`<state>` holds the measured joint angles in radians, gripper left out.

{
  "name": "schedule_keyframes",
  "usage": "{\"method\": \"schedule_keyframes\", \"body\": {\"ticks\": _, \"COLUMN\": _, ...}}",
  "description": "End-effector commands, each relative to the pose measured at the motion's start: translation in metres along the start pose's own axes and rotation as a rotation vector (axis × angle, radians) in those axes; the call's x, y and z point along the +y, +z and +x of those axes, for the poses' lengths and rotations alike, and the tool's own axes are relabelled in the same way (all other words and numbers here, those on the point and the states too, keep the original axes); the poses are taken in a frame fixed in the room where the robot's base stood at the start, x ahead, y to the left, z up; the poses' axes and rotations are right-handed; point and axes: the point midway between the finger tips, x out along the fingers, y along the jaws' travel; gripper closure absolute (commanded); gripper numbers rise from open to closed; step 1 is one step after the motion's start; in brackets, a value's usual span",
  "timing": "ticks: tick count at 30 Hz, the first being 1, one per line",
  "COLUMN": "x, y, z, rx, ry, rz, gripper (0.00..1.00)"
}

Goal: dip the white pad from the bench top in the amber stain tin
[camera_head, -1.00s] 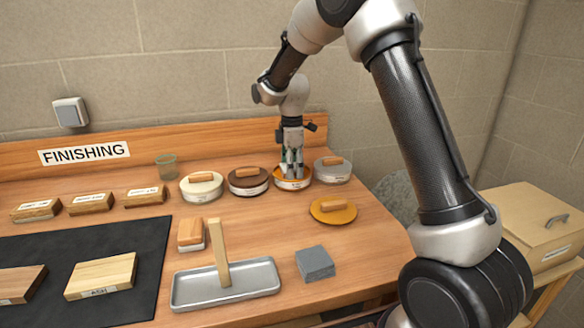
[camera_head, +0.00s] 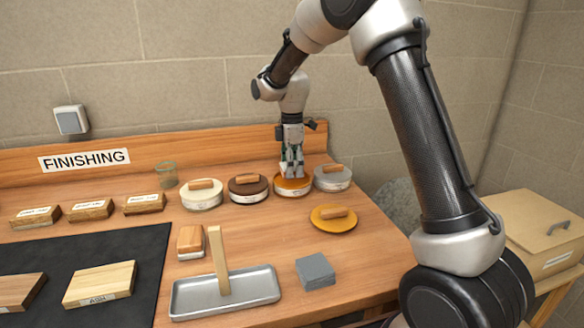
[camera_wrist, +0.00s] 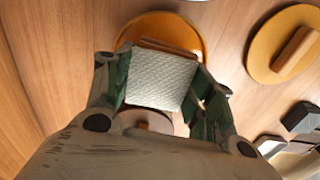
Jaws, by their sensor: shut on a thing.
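My gripper (camera_head: 291,170) is shut on the white pad, at the amber stain tin (camera_head: 292,190) near the back of the bench. In the wrist view, the textured white pad (camera_wrist: 160,80) sits between the green-lined fingers (camera_wrist: 163,88), with the round amber tin (camera_wrist: 190,32) behind it. A reddish-brown strip shows along the pad's far edge. The pad's underside is hidden, and I cannot tell whether it touches the stain. The tin is open.
A brown tin (camera_head: 247,188) and a grey tin (camera_head: 332,178) flank the amber tin closely; a cream tin (camera_head: 201,194) stands farther left. An amber lid with a wooden handle (camera_head: 333,217) lies in front. A metal tray (camera_head: 190,298) and grey block (camera_head: 315,271) lie nearer.

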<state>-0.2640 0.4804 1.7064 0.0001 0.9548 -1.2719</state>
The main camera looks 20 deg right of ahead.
Motion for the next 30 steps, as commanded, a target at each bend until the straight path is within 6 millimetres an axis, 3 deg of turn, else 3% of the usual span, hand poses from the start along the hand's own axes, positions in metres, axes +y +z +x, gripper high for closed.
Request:
{"method": "schedule_keyframes", "body": {"ticks": 14, "x": 0.0, "y": 0.0, "z": -0.002, "rx": 0.0, "ry": 0.001, "rz": 0.0, "gripper": 0.64}}
{"method": "schedule_keyframes", "body": {"ticks": 30, "x": 0.0, "y": 0.0, "z": -0.05, "rx": 0.0, "ry": 0.001, "rz": 0.0, "gripper": 0.64}}
